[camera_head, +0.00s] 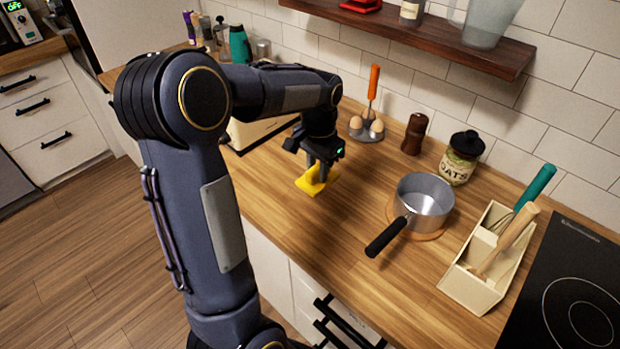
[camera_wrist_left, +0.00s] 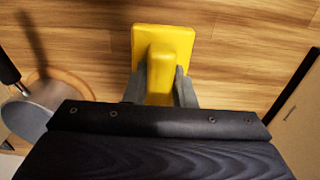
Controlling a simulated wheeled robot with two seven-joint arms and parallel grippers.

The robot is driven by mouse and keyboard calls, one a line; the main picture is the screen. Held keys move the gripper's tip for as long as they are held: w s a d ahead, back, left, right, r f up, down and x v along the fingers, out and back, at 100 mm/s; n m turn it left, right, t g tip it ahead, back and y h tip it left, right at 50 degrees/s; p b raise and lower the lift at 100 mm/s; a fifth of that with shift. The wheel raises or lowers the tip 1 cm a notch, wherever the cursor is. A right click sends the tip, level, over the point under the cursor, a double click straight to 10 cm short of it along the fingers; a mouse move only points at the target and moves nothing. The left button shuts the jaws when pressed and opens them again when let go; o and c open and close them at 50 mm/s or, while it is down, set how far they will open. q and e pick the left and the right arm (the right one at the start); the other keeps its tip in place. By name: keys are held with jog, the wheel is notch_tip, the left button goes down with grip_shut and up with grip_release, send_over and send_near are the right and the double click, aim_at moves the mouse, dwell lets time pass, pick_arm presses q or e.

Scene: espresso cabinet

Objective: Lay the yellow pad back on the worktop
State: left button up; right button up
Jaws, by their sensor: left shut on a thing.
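The yellow pad (camera_head: 315,182) is a flat yellow piece with a raised grip on top. My left gripper (camera_head: 321,170) is shut on that raised grip. In the left wrist view the yellow pad (camera_wrist_left: 163,42) sits between the two grey fingers (camera_wrist_left: 160,88), with the wooden worktop (camera_wrist_left: 235,45) behind it. In the head view the pad is over the worktop (camera_head: 290,235) near its front edge; I cannot tell whether it touches the wood. My right gripper is not in view.
A saucepan (camera_head: 424,194) stands right of the pad, its black handle (camera_head: 386,237) pointing to the front edge. An egg holder (camera_head: 367,130), a pepper mill (camera_head: 414,134) and an oats jar (camera_head: 461,158) stand behind. A utensil box (camera_head: 480,275) and hob (camera_head: 570,290) are at right. Worktop before the pan is clear.

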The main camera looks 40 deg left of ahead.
aim_at(310, 173)
pick_arm(q)
jog(key=a+f, duration=0.1)
jog(key=w+a+f, duration=0.1)
jog(key=f, duration=0.1)
jog(key=a+f+p, duration=0.1)
jog(key=f, duration=0.1)
jog(key=shift+w+a, duration=0.2)
jog(key=shift+w, duration=0.05)
jog(key=shift+w+a+f, duration=0.1)
jog(key=shift+a+f, duration=0.05)
jog(key=shift+f, duration=1.5)
jog(key=shift+f, duration=0.1)
jog(key=shift+f, duration=0.15)
jog(key=o, duration=1)
jog(key=shift+c, duration=0.2)
